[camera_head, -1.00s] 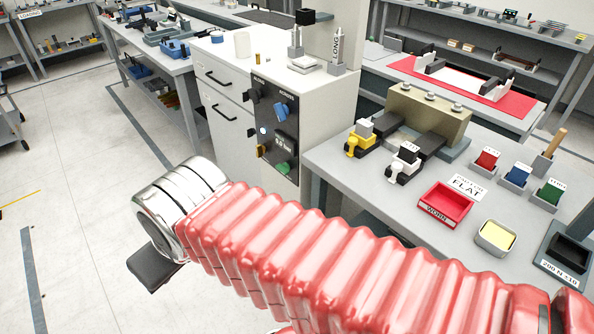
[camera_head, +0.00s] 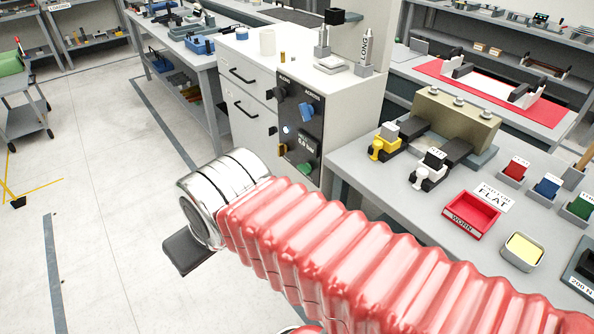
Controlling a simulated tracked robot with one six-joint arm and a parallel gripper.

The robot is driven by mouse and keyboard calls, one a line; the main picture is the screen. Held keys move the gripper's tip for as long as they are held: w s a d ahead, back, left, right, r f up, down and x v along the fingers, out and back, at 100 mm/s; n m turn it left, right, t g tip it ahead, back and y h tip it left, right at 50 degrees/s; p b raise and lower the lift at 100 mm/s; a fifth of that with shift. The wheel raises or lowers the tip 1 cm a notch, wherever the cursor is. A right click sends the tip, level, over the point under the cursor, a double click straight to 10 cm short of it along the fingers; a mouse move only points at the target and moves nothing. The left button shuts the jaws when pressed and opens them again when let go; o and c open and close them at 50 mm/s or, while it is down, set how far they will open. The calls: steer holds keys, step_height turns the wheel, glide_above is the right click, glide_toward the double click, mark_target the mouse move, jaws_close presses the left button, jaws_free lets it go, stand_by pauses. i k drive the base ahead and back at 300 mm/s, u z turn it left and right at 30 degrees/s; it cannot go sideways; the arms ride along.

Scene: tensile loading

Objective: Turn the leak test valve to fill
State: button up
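A dark control panel (camera_head: 300,122) is on the front of the white cabinet at upper centre. It has a blue knob (camera_head: 306,110), a pale lit button (camera_head: 286,129), a small display (camera_head: 308,141) reading in bar, a green knob (camera_head: 304,168) and dark knobs at its left edge. Which of these is the leak test valve, and its setting, I cannot read. My red ribbed arm crosses the lower picture to a chrome wrist. A dark part of my gripper (camera_head: 189,254) shows below the wrist, left of and nearer than the panel, apart from it. Its fingers are mostly hidden.
The white cabinet (camera_head: 248,85) has drawers and small items on top. A grey bench (camera_head: 400,190) at right holds fixtures, a red tray (camera_head: 470,215) and colored blocks. A cart (camera_head: 25,115) stands at far left.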

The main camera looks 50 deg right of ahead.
mark_target(306, 170)
steer(key=u, duration=0.05)
steer(key=i, duration=0.95)
steer(key=z, duration=0.05)
